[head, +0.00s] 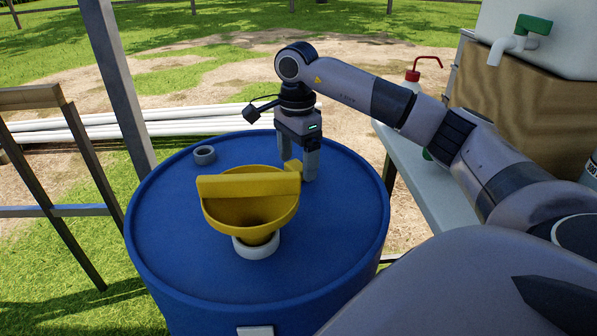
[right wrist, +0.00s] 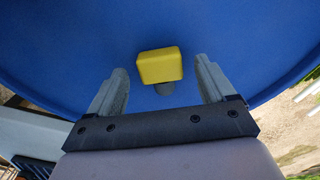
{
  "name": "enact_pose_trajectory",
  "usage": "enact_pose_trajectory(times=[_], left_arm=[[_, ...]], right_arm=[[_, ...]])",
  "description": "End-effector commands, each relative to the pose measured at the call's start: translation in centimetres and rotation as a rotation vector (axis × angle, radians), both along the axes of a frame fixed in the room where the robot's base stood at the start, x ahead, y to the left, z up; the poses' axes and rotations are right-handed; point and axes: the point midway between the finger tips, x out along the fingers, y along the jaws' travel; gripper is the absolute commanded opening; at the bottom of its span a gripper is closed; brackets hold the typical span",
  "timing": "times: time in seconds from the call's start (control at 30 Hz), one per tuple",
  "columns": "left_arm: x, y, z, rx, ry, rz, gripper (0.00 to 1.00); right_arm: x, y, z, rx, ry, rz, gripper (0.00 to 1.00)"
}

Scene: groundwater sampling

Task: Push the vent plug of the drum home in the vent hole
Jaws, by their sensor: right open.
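The blue drum (head: 340,215) stands upright in the middle of the head view. The vent plug (right wrist: 160,66) has a yellow block-shaped top and a grey part below it in the right wrist view. In the head view it is partly hidden behind the funnel and a finger (head: 292,167). My right gripper (head: 298,172) points down at the drum top. Its fingers are open on either side of the plug, with a gap at each side in the right wrist view (right wrist: 161,90). The vent hole is hidden, so I cannot tell how deep the plug sits. My left gripper is not in view.
A yellow funnel (head: 228,211) with a raised flap stands in a white collar (head: 257,247) close to my right gripper. A grey ring (head: 204,155) lies at the drum top's back left. A grey table (head: 412,180) with a red-topped bottle (head: 411,80) is at right.

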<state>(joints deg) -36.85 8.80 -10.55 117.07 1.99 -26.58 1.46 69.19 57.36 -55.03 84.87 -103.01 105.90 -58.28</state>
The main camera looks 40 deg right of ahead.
Motion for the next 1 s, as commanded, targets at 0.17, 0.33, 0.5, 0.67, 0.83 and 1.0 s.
enact_pose_trajectory(times=[0.17,0.33,0.5,0.67,0.83,1.0], left_arm=[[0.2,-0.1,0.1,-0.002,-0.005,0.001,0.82],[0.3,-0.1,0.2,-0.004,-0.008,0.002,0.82],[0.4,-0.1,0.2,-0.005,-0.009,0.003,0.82],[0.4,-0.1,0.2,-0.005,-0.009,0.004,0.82],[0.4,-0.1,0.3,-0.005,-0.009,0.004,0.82],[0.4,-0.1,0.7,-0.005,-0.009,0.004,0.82]], right_arm=[[0.0,0.0,-0.4,0.0,-0.002,0.001,0.83],[0.0,0.0,-0.4,0.001,-0.002,0.001,0.5],[0.0,0.0,-0.3,0.001,-0.002,0.001,0.23],[0.0,0.0,-0.3,0.001,-0.002,0.001,0.23],[0.1,0.0,0.2,0.001,-0.003,0.001,0.23],[0.1,0.1,2.2,0.001,-0.006,0.001,0.23]])
